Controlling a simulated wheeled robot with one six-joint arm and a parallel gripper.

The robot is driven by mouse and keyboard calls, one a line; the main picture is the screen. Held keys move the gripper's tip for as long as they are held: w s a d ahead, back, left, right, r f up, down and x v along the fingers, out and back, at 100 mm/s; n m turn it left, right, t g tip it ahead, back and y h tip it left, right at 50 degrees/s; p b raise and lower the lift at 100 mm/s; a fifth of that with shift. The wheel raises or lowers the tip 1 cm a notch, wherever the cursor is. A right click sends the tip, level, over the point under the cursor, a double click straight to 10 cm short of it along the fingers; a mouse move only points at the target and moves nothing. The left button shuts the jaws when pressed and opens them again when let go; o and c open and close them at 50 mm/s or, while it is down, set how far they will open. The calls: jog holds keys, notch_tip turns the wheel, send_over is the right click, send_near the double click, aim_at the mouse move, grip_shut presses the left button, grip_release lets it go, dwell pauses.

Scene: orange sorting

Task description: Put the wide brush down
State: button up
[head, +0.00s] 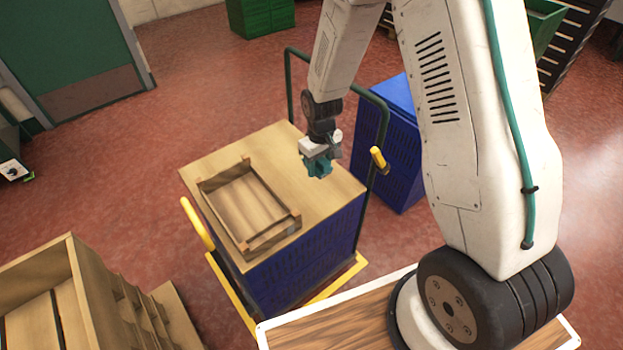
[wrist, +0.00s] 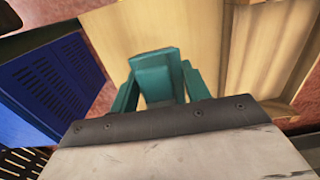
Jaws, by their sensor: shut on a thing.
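My gripper (head: 318,168) hangs over the right part of a wooden board (head: 285,150) on top of a stack of blue crates. In the wrist view my gripper's two teal fingers stand on either side of a teal block (wrist: 153,76). They are shut on it, and I take it to be the wide brush. Only its blocky end shows; bristles cannot be made out. The wooden board (wrist: 190,35) lies beneath it in the wrist view. I cannot tell how far above the board the brush is, or whether it touches.
A shallow wooden tray (head: 290,216), looking empty, lies on the board left of my gripper. A green cart handle (head: 385,118) with a yellow grip rises behind. Blue crates (head: 392,150) stand beyond it. The board is bare between the tray and its right edge.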

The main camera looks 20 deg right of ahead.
send_over(318, 191)
notch_tip(318, 191, down, 5)
jog(key=shift+f, duration=2.3)
jog(key=shift+f, duration=0.25)
